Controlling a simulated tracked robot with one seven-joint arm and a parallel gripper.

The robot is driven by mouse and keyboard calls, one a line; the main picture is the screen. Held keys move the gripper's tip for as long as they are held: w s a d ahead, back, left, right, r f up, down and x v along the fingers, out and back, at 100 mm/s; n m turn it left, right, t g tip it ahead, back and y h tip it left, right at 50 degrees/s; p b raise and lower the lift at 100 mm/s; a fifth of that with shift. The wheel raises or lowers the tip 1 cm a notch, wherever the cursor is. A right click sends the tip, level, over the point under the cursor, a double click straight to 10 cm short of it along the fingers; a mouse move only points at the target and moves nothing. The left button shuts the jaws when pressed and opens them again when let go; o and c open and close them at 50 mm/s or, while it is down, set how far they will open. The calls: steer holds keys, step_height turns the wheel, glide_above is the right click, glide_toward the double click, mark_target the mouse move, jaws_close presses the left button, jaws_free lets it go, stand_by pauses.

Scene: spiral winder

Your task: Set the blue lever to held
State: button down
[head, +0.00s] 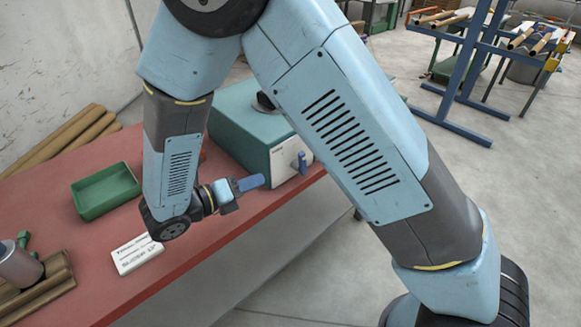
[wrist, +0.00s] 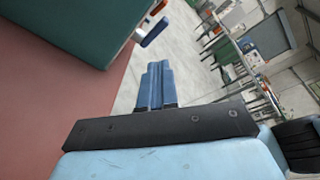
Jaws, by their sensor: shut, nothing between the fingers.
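The blue lever (head: 303,162) is on the white front panel (head: 287,160) of a teal machine box on the red bench. In the head view it looks roughly upright. The wrist view shows the lever (wrist: 155,33) too, jutting out beyond the edge of the box. The panel's markings are too small to read, so I cannot tell which setting it is at. My gripper (head: 262,180) has blue fingers, shut and empty, in front of the box and left of the lever in the head view. In the wrist view the fingertips (wrist: 158,64) are apart from the lever.
The teal box (head: 240,125) sits near the bench edge. A green tray (head: 105,192), a white printed card (head: 137,254) and brown tubes (head: 45,285) lie on the red bench (head: 215,235). A blue rack (head: 460,75) stands farther back. The floor between is clear.

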mark_target(300, 161)
steer(key=f+n+t, duration=0.1)
steer(key=n, duration=0.1)
steer(key=s+f+n+t+h, duration=0.1)
steer(key=f+n, duration=0.1)
steer(key=n, duration=0.1)
steer(key=a+f+n+t, duration=0.1)
steer(key=n, duration=0.2)
steer(key=shift+s+f+t+h, duration=0.15)
steer(key=shift+f+t+h, duration=0.15)
steer(key=shift+f+h, duration=0.1)
steer(key=shift+d, duration=0.1)
steer(key=x, duration=1.4)
steer(key=shift+r, duration=0.1)
